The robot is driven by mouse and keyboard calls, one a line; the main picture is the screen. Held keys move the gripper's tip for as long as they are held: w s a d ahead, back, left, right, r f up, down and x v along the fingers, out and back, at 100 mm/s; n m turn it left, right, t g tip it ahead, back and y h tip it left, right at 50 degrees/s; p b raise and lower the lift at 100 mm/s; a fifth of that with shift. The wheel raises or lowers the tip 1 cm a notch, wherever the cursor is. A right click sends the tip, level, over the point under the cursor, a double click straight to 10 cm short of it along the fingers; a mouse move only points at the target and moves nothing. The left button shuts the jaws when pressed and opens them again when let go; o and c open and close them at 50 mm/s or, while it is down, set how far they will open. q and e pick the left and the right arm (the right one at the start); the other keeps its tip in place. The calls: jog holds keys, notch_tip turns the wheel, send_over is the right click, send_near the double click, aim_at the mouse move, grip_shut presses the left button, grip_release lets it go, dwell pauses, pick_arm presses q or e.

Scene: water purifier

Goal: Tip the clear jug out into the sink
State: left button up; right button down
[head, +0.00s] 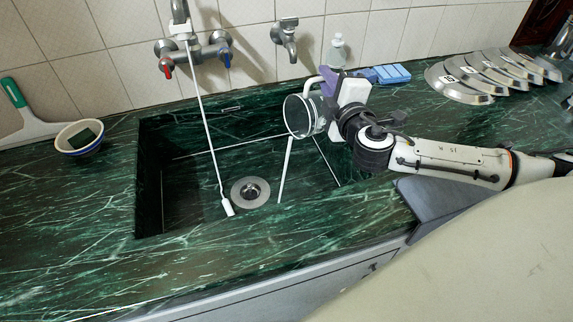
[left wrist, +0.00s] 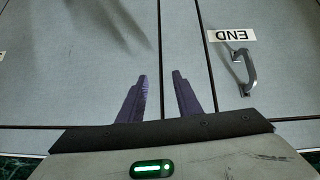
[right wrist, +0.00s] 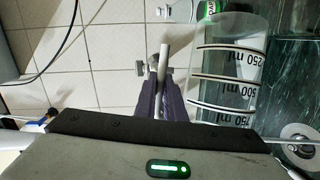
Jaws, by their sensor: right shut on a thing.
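The clear jug (head: 305,115) is held over the right part of the sink (head: 200,185), tipped on its side with its round mouth facing left and toward the camera. My right gripper (head: 328,84) is shut on its pale handle. In the right wrist view the handle (right wrist: 163,65) stands between the fingertips, and the jug (right wrist: 228,85) shows 250, 500 and 750 ml marks. A thin pale streak (head: 285,170) runs below the jug's mouth to the sink floor; I cannot tell whether it is water. My left gripper (left wrist: 160,95) is open and empty, facing grey cabinet fronts.
A white tube (head: 207,130) hangs from the tap (head: 190,50) into the sink near the drain (head: 250,191). A bowl (head: 79,136) stands left of the sink. A bottle (head: 336,52), blue box (head: 390,74) and several metal lids (head: 460,90) sit behind and right.

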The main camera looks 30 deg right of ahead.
jog(key=shift+a+f+n+b, duration=0.4)
jog(key=shift+a+f+b, duration=0.1)
jog(key=shift+a, duration=0.05)
